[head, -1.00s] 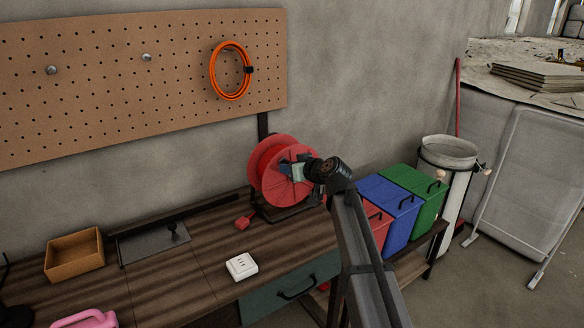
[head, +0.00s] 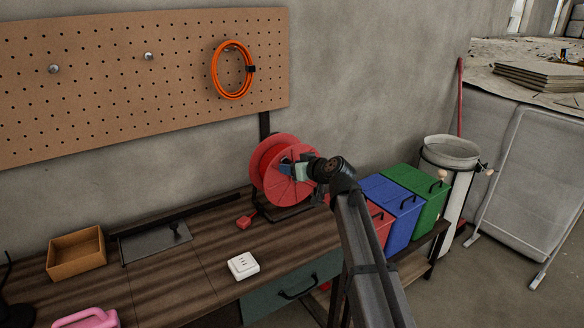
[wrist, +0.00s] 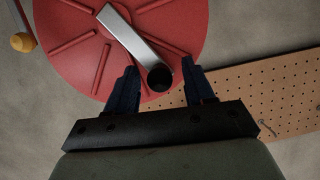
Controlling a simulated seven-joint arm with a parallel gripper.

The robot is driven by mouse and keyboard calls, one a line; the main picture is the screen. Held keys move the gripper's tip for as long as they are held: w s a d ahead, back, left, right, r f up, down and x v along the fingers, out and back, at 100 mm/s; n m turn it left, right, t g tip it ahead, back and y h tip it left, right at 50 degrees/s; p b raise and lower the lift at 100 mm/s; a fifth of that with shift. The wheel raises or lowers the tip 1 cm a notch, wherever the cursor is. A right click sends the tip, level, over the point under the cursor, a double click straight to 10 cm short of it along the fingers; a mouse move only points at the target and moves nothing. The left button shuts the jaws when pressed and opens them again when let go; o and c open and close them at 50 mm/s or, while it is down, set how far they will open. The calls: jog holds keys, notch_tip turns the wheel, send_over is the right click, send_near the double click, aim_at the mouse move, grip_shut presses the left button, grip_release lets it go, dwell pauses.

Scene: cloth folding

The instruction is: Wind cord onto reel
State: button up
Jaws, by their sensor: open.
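The red reel (head: 274,170) stands upright on a dark stand at the back right of the workbench. In the wrist view its red disc (wrist: 75,55) fills the upper left, with a metal crank arm (wrist: 126,32) ending in a dark round handle (wrist: 159,78). My gripper (wrist: 158,72) is open, with one finger on each side of the handle; I cannot tell whether they touch it. In the head view my gripper (head: 288,167) is in front of the reel and hides part of it. A small red plug-like piece (head: 244,222) lies beside the stand.
An orange cord coil (head: 233,70) hangs on the pegboard (head: 120,90). A white socket block (head: 243,266) and an orange-brown box (head: 76,253) are on the workbench. Red, blue (head: 391,206) and green bins stand at the right. The bench middle is mostly clear.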

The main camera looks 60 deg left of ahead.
jog(key=v, duration=1.3)
